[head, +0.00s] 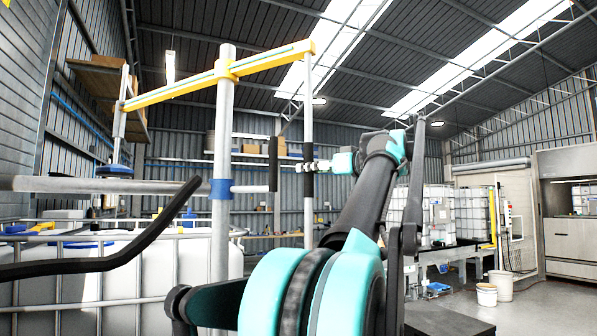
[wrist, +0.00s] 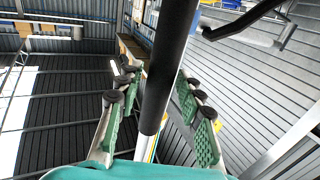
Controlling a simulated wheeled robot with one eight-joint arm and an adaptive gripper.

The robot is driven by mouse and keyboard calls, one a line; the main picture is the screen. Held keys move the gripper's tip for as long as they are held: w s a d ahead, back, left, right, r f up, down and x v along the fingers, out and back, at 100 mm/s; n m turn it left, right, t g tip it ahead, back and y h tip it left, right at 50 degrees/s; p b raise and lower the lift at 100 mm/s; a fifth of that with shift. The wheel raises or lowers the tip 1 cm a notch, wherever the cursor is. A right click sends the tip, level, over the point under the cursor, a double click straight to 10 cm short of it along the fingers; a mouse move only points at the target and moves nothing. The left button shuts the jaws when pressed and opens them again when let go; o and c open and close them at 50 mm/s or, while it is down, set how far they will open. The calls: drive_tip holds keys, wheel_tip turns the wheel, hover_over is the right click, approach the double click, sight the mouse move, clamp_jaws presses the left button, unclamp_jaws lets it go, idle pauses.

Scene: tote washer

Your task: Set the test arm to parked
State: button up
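The test arm is a long yellow beam (head: 185,85) on a grey upright post (head: 222,150). In the head view it slants from low left to high right. A rod with a blue disc (head: 115,170) hangs at its left end, and a grey rod (head: 308,100) with a black grip (head: 308,185) hangs at its right end. My gripper (head: 304,167) is at this black grip. In the wrist view the black grip (wrist: 168,65) passes between the open fingers of my gripper (wrist: 158,85), with gaps visible on both sides.
A second black grip (head: 273,165) stands on a short bar from the post. A curved black bar (head: 100,262) crosses the left foreground, before a white caged tank (head: 130,270). More caged tanks (head: 470,212) and buckets (head: 487,294) stand right. The right floor is partly open.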

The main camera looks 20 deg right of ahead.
drive_tip(key=shift+x, duration=2.35)
drive_tip(key=shift+c, duration=0.4)
clamp_jaws()
